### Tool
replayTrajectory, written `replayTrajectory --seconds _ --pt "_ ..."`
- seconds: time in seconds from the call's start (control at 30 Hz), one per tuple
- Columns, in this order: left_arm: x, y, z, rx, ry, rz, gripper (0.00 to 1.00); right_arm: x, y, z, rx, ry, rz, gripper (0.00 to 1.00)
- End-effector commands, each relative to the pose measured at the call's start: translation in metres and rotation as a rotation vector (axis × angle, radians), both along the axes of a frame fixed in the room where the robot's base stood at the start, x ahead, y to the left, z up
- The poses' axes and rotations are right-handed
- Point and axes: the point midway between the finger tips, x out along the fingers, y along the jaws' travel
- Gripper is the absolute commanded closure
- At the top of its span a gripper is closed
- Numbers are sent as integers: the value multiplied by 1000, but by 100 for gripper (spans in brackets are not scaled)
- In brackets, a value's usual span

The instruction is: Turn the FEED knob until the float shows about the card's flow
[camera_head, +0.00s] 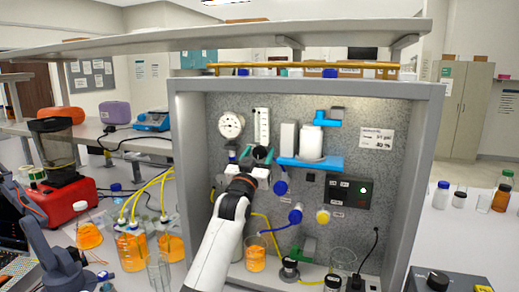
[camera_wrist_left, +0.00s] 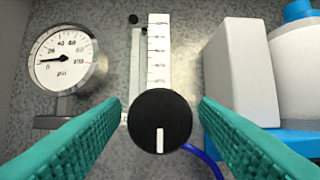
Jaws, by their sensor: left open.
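The black round FEED knob (camera_wrist_left: 160,121) shows in the left wrist view, its white pointer line downward. My left gripper (camera_head: 257,154) is open, with one teal finger on each side of the knob and visible gaps between. The flowmeter scale (camera_wrist_left: 158,50) rises behind the knob; it also shows in the head view (camera_head: 262,126). A small black dot lies near the top of the tube beside the scale; I cannot tell if it is the float. The card (camera_head: 377,138) is on the panel's right, its print too small to read surely. My right gripper is out of view.
A pressure gauge (camera_wrist_left: 65,60) stands left of the scale, needle near the low end. A white block (camera_wrist_left: 240,72) stands close on the right. Below are a beaker of orange liquid (camera_head: 255,257) and a blue tube. The rig's side walls bound the space.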

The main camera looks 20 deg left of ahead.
Motion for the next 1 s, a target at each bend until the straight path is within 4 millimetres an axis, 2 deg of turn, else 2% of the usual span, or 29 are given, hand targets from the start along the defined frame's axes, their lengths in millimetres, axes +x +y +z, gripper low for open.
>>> replayTrajectory --seconds 0.2,0.47,0.73,1.0 --pt "10 -1 4 0 1 0 45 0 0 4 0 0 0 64" --pt "10 -1 4 0 0 0 45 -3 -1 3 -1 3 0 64" --pt "10 0 4 0 1 0 87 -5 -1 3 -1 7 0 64" --pt "10 0 4 27 0 1 88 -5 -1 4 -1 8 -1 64"
